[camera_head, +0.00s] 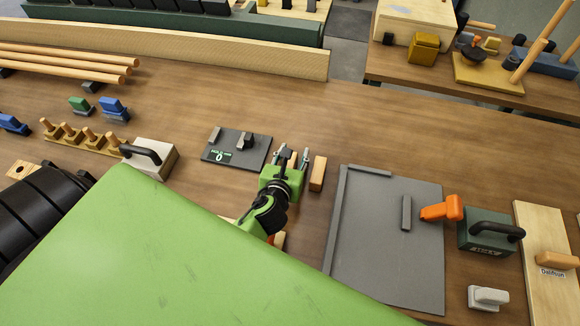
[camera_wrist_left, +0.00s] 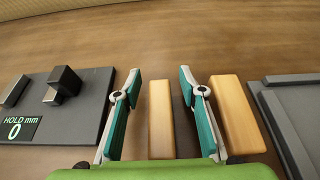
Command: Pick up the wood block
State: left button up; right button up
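My left gripper (camera_head: 293,156) is above the brown bench, with its two teal-padded fingers apart. It also shows in the left wrist view (camera_wrist_left: 160,88), open. A light wood block (camera_wrist_left: 161,120) appears between the fingers there, with gaps on both sides. A second, wider wood block (camera_wrist_left: 237,115) lies just right of the right finger; it also shows in the head view (camera_head: 318,173). In the head view the block between the fingers is mostly hidden by the gripper. My right gripper is not in view.
A dark plate with a "HOLD mm" display (camera_head: 236,148) lies left of the gripper. A grey tray (camera_head: 385,270) lies to the right, with an orange-handled tool (camera_head: 443,208) and a green handled block (camera_head: 490,232) at its right. The bench behind the gripper is clear.

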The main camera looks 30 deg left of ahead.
pick_arm(q)
grip_shut()
